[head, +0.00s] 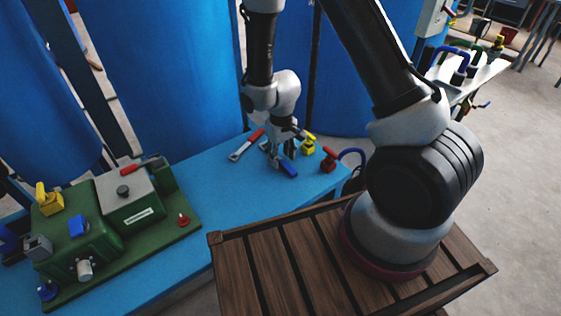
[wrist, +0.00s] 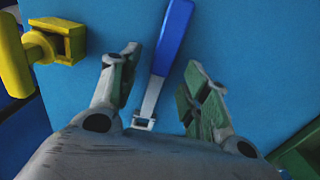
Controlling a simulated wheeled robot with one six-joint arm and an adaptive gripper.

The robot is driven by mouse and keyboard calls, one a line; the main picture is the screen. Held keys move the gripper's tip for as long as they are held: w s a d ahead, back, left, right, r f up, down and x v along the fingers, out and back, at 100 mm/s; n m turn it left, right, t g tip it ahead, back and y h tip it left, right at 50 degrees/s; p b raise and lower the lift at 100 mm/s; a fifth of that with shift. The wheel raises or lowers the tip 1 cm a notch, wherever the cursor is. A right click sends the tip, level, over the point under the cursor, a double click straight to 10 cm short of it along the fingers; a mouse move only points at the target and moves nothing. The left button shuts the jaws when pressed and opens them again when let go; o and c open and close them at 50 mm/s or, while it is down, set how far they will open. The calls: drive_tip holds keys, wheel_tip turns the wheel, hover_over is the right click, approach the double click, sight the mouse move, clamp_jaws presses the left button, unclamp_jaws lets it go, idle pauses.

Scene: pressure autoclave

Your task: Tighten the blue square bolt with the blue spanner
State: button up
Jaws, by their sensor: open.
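The blue spanner (head: 288,169) lies on the blue table, partly hidden under my gripper (head: 279,153) in the head view. In the wrist view the spanner (wrist: 173,40) lies between the two open fingers of my gripper (wrist: 160,60). Its blue handle points up in that picture and its grey jaw end is close to the palm. Neither finger visibly touches it. A blue square block (head: 78,226), which looks like the blue square bolt, sits on top of the green machine (head: 120,255) at the left.
A red-handled spanner (head: 246,145) lies left of my gripper. A yellow fitting (head: 309,144) and a red fitting (head: 328,160) stand close on its right. The yellow one also shows in the wrist view (wrist: 45,45). The blue table (head: 215,200) is clear between gripper and machine.

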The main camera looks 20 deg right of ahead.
drive_tip(key=shift+f, duration=0.6)
clamp_jaws()
